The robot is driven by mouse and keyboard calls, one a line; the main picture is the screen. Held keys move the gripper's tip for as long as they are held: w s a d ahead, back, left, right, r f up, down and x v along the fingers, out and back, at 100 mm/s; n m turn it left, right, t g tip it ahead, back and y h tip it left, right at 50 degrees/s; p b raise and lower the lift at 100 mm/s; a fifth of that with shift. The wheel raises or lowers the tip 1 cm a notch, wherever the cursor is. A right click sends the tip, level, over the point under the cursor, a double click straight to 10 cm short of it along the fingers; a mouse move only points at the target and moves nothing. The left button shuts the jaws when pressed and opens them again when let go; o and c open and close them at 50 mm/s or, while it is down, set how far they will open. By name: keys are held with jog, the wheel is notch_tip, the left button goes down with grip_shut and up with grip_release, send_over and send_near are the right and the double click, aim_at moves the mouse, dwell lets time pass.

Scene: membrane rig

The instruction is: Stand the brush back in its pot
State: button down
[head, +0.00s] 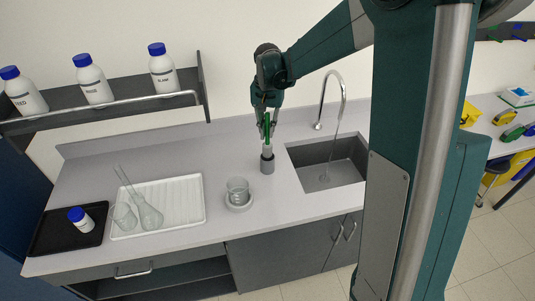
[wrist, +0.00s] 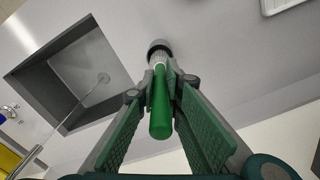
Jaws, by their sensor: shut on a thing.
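The brush (head: 267,131) has a green handle and a pale grey lower part. It is upright, handle up, and its handle also shows in the wrist view (wrist: 160,103). My gripper (head: 267,128) is shut on the brush from above; its fingers (wrist: 161,90) flank the handle in the wrist view. The pot (head: 267,165) is a small dark grey cylinder on the counter, left of the sink; in the wrist view its rim (wrist: 158,45) lies beyond the brush. The brush's lower end is at the pot's mouth and seems inside it; its tip is hidden.
A glass beaker (head: 237,189) stands on a round base left of the pot. A white tray (head: 188,203) with glassware and a black tray (head: 52,237) with a bottle (head: 81,219) are further left. The sink (head: 328,163) and tap (head: 331,98) are right of the pot.

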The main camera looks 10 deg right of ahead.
aim_at(268, 144)
jog(key=shift+f, duration=2.2)
jog(key=shift+f, duration=2.15)
jog(key=c, duration=2.5)
grip_release()
jog(key=shift+o, duration=0.2)
jog(key=shift+r, duration=0.2)
notch_tip(268, 144, up, 12)
jog(key=shift+s, duration=0.1)
